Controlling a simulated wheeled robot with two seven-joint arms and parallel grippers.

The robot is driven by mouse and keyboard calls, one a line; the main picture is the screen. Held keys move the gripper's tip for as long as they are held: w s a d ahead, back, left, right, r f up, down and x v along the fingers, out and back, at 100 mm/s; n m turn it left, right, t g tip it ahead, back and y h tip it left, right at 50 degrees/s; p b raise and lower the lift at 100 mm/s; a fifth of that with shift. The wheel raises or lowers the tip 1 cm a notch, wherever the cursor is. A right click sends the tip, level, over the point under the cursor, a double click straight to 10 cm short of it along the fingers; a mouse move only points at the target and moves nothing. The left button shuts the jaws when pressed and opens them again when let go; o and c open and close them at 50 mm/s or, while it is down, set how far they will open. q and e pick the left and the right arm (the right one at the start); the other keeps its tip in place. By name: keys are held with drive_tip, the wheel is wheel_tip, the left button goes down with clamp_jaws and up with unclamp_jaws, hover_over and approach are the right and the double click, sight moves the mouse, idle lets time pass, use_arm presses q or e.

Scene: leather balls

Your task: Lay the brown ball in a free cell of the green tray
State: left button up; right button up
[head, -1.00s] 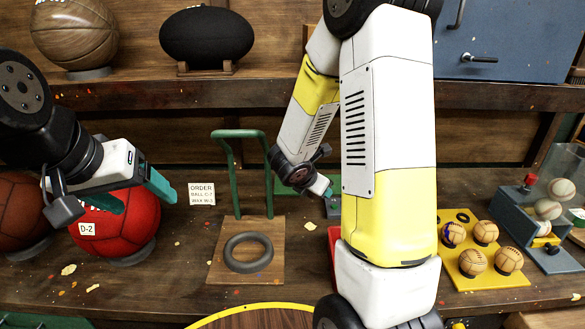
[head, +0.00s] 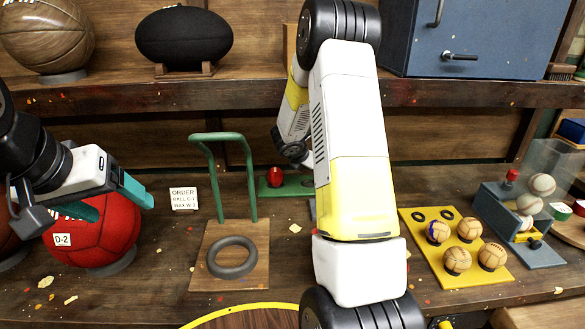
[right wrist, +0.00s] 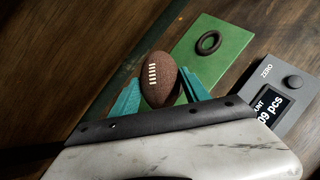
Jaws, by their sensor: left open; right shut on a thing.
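The brown ball (right wrist: 159,80) is a small dark football with white laces. It sits between the teal fingers of my right gripper (right wrist: 163,88), which is shut on it. The green tray (right wrist: 228,62) lies beyond the ball in the right wrist view, with an empty dark ring (right wrist: 208,42) marking a cell. In the head view the green tray (head: 292,188) shows left of my right forearm, with a red ball (head: 275,177) at its left end. My right gripper is hidden there behind my arm. My left gripper (head: 110,203) is open and empty in front of the large red ball.
A grey counter (right wrist: 283,98) stands beside the tray. A large red ball marked D-2 (head: 95,238), a green-handled wooden stand with a black ring (head: 232,257) and a yellow tray with several small balls (head: 475,280) are on the bench. A shelf edge (head: 180,97) runs above.

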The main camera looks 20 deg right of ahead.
sight(309, 174)
drive_tip(key=shift+w+d+f, duration=0.1)
drive_tip(key=shift+w+f, duration=0.1)
drive_tip(key=shift+f, duration=1.6)
drive_tip(key=shift+f, duration=0.15)
drive_tip(key=o, duration=1.6)
